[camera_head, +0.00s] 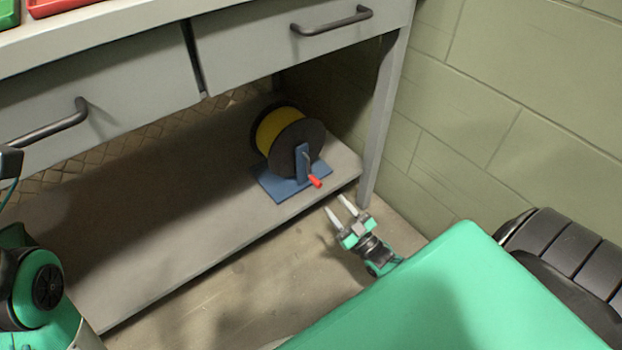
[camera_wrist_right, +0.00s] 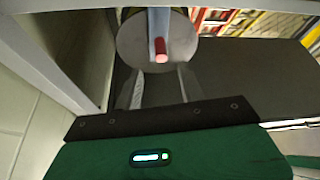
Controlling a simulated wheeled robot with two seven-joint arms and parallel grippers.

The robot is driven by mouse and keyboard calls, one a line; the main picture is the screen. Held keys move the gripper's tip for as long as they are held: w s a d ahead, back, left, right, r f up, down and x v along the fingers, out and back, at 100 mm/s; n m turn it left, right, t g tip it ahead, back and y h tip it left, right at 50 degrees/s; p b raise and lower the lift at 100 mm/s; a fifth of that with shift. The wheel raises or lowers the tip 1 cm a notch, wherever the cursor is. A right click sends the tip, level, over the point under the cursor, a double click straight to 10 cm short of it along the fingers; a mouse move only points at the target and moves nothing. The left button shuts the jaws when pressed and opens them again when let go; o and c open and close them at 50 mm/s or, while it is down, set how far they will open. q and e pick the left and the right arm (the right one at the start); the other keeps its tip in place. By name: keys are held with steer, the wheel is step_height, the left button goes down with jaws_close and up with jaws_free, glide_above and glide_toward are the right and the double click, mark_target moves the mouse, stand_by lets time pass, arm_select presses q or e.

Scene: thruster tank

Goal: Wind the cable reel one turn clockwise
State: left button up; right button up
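The cable reel (camera_head: 296,148) stands on the low shelf under the bench. It has dark round flanges, yellow cable (camera_head: 272,124) and a blue stand and base (camera_head: 285,188). Its red crank handle (camera_head: 315,181) points out toward me at the lower front. My right gripper (camera_head: 338,205) is open and empty, just in front of and below the handle, apart from it. In the right wrist view the red handle (camera_wrist_right: 160,48) lies beyond the fingers (camera_wrist_right: 160,90), in line between them. My left arm shows at the left edge, but I cannot make out its fingertips.
The shelf (camera_head: 150,235) is bare left of the reel. A bench leg (camera_head: 383,120) stands right of the reel, near my right gripper. Drawers with dark handles (camera_head: 332,20) hang above. A green block wall (camera_head: 480,130) closes the right side.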

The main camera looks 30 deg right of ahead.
mark_target(310, 175)
steer(key=b+x, duration=0.4)
steer(key=x, duration=0.7)
steer(key=shift+w+f, duration=0.1)
steer(key=shift+w+a+r, duration=0.1)
steer(key=shift+w+r, duration=0.25)
steer(key=shift+w, duration=0.15)
jaws_close()
